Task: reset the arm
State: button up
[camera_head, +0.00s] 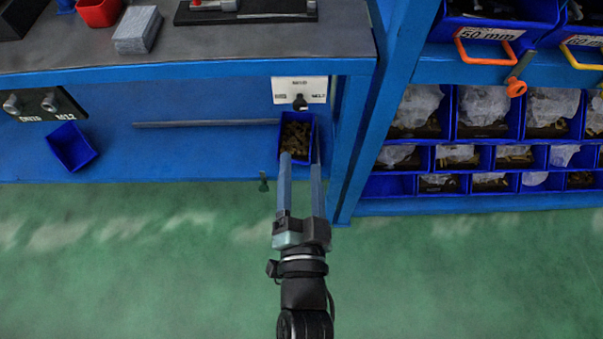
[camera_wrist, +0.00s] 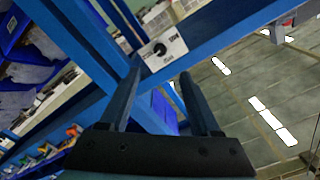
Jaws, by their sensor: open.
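My gripper (camera_head: 300,158) is in the middle of the head view, at the end of my outstretched arm. Its two long fingers point away from me and are apart, with nothing seen held between them. In the head view the fingertips overlap the front of a small blue bin (camera_head: 297,118) with brownish contents; whether they touch it I cannot tell. In the wrist view my gripper (camera_wrist: 158,80) also shows open, with a white panel with a black knob (camera_wrist: 160,50) beyond the fingers.
A blue workbench (camera_head: 200,75) with a grey top spans the upper left. A blue post (camera_head: 365,120) stands just right of the fingers. A rack of blue bins (camera_head: 490,135) fills the right. An empty-looking blue bin (camera_head: 70,147) sits tilted at left. The green floor (camera_head: 130,270) nearby is mostly clear.

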jog(key=shift+s, duration=0.35)
dwell(0.3)
jog(key=w+a+r+n+t+y, duration=0.1)
jog(key=w+r+n+t, duration=0.25)
jog(key=r, duration=1.05)
jog(key=w+a+r+n+t+y, duration=0.15)
jog(key=w+r, duration=0.35)
jog(key=r, duration=0.9)
jog(key=s+d+r+n+t+h, duration=0.15)
jog(key=s+r, duration=0.35)
jog(key=r, duration=0.7)
jog(key=s+d+r+n+t+h, duration=0.1)
jog(key=s+r+t, duration=0.25)
jog(key=r, duration=0.75)
notch_tip(320, 180, up, 22)
jog(key=p, duration=2.2)
jog(key=shift+s+a+r+g, duration=0.15)
jog(key=shift+a+r+g, duration=0.05)
jog(key=shift+a+g, duration=0.1)
